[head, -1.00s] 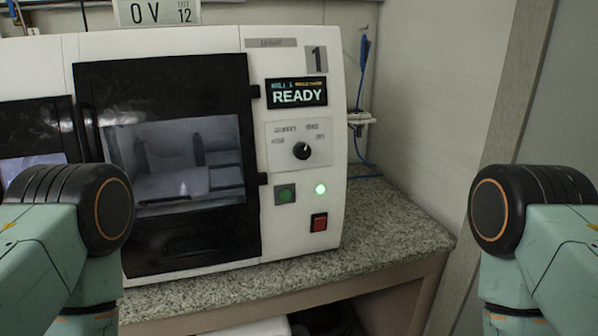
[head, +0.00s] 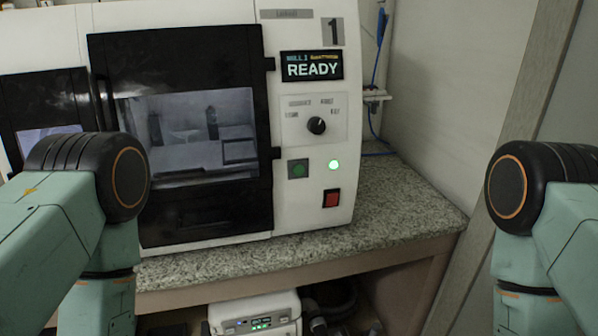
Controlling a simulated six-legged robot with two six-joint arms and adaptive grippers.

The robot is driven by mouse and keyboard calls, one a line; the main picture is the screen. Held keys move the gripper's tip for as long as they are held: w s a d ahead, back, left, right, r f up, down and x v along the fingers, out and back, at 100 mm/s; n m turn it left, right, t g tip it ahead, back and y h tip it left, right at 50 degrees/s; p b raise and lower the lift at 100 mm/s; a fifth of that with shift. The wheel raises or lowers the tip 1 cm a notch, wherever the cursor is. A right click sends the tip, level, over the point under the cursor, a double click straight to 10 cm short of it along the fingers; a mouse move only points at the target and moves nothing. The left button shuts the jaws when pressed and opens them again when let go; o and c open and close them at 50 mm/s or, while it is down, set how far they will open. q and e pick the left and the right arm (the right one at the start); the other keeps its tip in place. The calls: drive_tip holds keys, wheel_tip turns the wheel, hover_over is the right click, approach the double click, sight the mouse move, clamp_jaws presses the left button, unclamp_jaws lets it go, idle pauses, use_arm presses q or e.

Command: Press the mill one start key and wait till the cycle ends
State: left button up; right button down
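Mill one (head: 303,215) is a white machine marked 1 on a granite-look counter. Its display (head: 311,66) reads READY. Below the display is a panel with a black rotary knob (head: 316,125). A green square key (head: 298,169) sits left of a lit green round light (head: 334,165). A red square key (head: 331,198) is below the light. The dark door (head: 206,212) with a window looks shut. My two arms come in at the left and right edges, both apart from the machine. Neither gripper shows.
The speckled counter (head: 405,208) is bare to the right of the machine. A blue cable (head: 379,45) hangs at the wall behind it. A white device (head: 254,314) with a small lit panel stands under the counter. A second dark door (head: 42,118) is at the far left.

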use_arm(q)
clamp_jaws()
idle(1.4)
